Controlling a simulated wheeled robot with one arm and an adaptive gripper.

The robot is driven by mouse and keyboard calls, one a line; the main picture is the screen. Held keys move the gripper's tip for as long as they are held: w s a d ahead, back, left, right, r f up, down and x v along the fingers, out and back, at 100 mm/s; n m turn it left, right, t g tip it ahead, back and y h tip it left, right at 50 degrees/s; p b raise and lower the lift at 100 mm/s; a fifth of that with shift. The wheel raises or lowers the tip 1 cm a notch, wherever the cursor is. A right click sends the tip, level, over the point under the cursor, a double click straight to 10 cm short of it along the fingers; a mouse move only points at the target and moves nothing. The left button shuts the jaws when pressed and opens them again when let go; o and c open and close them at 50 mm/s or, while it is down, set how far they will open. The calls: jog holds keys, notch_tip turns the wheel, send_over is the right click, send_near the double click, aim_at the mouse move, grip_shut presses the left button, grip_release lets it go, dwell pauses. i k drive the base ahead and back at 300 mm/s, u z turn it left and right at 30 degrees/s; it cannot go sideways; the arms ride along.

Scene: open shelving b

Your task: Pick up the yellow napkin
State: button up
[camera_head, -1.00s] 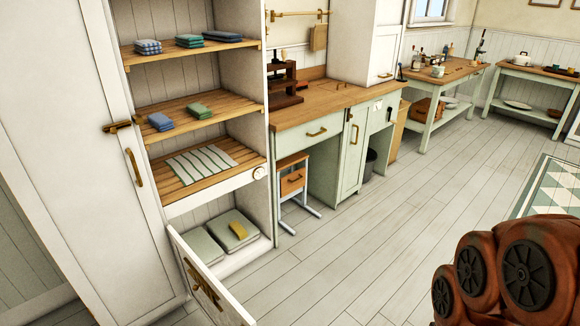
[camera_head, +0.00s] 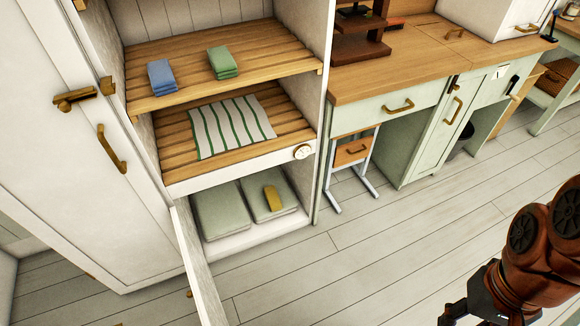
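The yellow napkin (camera_head: 272,197) is a small folded cloth. It lies on the right one of two grey-green folded cloths (camera_head: 222,212) in the bottom compartment of the open shelving. My gripper (camera_head: 462,312) shows only in part at the lower right, dark and cut off by the bottom edge. It is well to the right of the shelving and apart from the napkin. Its fingertips are not clear enough to tell whether it is open or shut.
The compartment's white door (camera_head: 197,262) stands open at its left side. A striped cloth (camera_head: 232,125) lies on the slatted shelf above, with blue (camera_head: 161,77) and green (camera_head: 222,62) cloths higher up. A counter (camera_head: 400,75) stands right. The plank floor (camera_head: 340,270) in front is clear.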

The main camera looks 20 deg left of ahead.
aim_at(272, 197)
jog(key=i, duration=2.3)
jog(key=u, duration=4.45)
